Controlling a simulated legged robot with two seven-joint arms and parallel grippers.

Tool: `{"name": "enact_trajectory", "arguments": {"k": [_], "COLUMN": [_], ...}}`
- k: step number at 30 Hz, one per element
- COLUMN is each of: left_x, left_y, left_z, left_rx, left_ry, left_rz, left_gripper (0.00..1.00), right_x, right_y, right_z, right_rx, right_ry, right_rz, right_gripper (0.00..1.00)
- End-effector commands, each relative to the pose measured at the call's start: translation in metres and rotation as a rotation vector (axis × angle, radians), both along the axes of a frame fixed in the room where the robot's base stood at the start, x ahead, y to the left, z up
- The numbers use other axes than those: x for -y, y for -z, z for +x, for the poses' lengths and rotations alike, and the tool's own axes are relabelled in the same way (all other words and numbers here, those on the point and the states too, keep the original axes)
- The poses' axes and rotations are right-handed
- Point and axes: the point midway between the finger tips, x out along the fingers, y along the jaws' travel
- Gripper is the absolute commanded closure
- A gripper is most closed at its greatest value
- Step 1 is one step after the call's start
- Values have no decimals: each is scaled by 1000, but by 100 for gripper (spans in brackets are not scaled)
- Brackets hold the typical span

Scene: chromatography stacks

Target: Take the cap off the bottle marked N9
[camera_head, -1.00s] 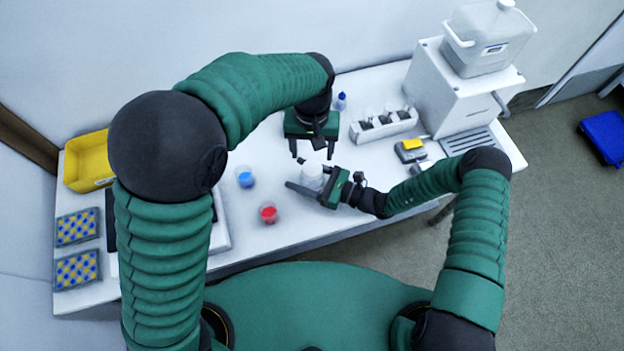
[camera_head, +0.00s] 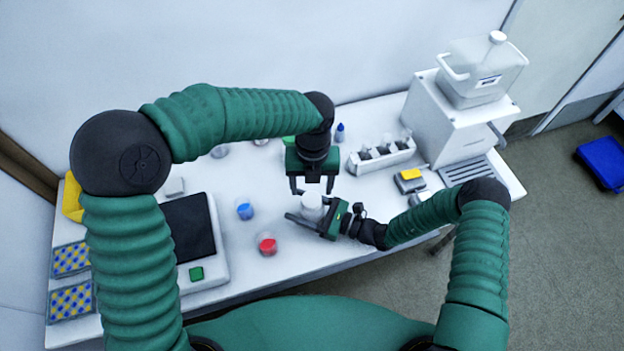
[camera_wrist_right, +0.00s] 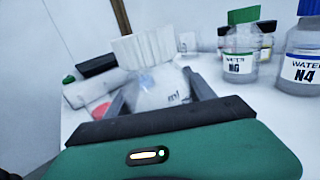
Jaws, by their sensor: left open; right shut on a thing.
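A clear bottle (camera_head: 312,214) with a white cap stands at the middle of the table's near side. My right gripper (camera_head: 305,213) is shut around its body from the right. In the right wrist view the bottle body (camera_wrist_right: 163,92) is between my fingers, below the ridged white cap (camera_wrist_right: 146,49). Its label is mostly hidden, so I cannot read N9. My left gripper (camera_head: 312,189) is open and points down, just behind and above the cap; I cannot tell whether it touches. In the right wrist view, bottles N6 (camera_wrist_right: 238,65) with a green cap and N4 (camera_wrist_right: 301,68) stand at the right.
A balance (camera_head: 222,240) is farther left. A white rack (camera_head: 380,161) and a white box (camera_head: 450,125) bearing a jug (camera_head: 482,70) stand at the right.

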Motion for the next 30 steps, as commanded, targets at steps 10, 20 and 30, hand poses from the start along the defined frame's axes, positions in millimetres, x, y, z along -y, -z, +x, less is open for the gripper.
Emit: {"name": "enact_trajectory", "arguments": {"k": [10,20,30], "left_x": [1,1,1], "left_y": [-3,55,72], "left_z": [6,5,6], "left_rx": [19,17,21], "left_ry": [493,494,491], "left_rz": [-24,-24,-23], "left_gripper": [36,36,36], "right_x": [0,0,0], "right_y": [1,0,1], "right_z": [0,0,0], "right_rx": [-1,-1,-1], "right_ry": [-1,-1,0], "right_rz": [-1,-1,-1], "right_gripper": [100,100,100]}}
